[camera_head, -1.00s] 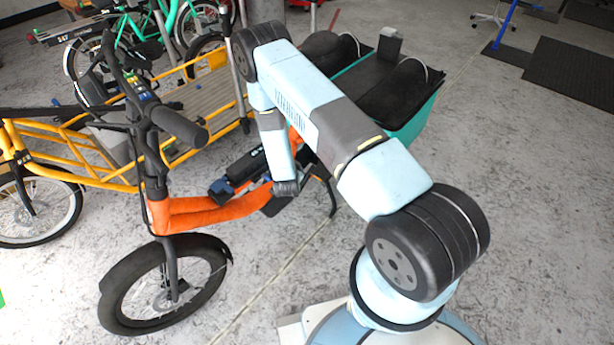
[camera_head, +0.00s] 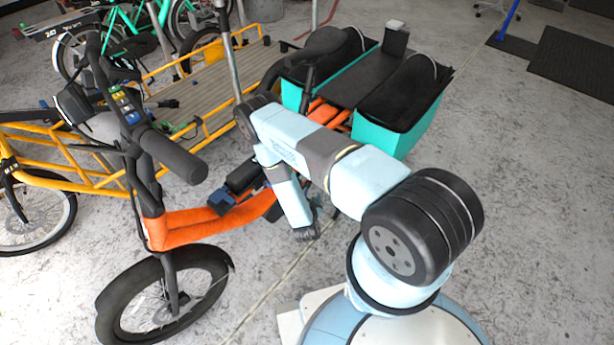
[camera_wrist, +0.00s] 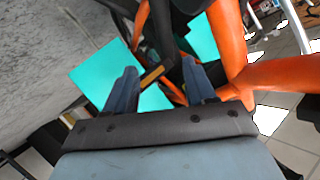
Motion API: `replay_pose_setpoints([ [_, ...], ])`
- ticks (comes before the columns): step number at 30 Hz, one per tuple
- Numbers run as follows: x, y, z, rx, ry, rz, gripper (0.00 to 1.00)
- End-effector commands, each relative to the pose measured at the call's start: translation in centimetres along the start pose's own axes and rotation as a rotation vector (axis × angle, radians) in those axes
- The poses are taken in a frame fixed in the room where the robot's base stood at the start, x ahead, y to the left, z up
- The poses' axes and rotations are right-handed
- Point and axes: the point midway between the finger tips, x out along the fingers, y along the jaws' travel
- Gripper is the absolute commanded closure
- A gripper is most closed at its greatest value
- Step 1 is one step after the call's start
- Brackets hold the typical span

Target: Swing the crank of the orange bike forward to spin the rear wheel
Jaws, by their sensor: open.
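The orange bike (camera_head: 195,222) stands at the left centre in the head view, its front wheel toward me. Its orange frame tubes also show in the wrist view (camera_wrist: 228,45). My gripper (camera_wrist: 159,67) is open, with its two blue-grey fingers apart. A short dark bar with a tan edge (camera_wrist: 157,73) shows between the fingertips, apparently a pedal. I cannot tell whether the fingers touch it. A dark arm, apparently the crank (camera_wrist: 164,30), runs above it. In the head view my arm hides most of the crank area, and the rear wheel cannot be made out.
Teal cargo bins (camera_head: 402,125) sit at the orange bike's rear. A yellow cargo bike (camera_head: 75,165) stands close behind it at the left. The handlebar grip (camera_head: 178,158) projects toward me. Open concrete floor (camera_head: 530,220) lies at the right.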

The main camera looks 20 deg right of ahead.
Motion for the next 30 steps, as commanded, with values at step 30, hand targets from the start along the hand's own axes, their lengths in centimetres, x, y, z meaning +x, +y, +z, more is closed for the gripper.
replay_pose_setpoints([
  [30, 12.7, -1.7, 1.2, -0.009, -0.015, -0.028, 0.45],
])
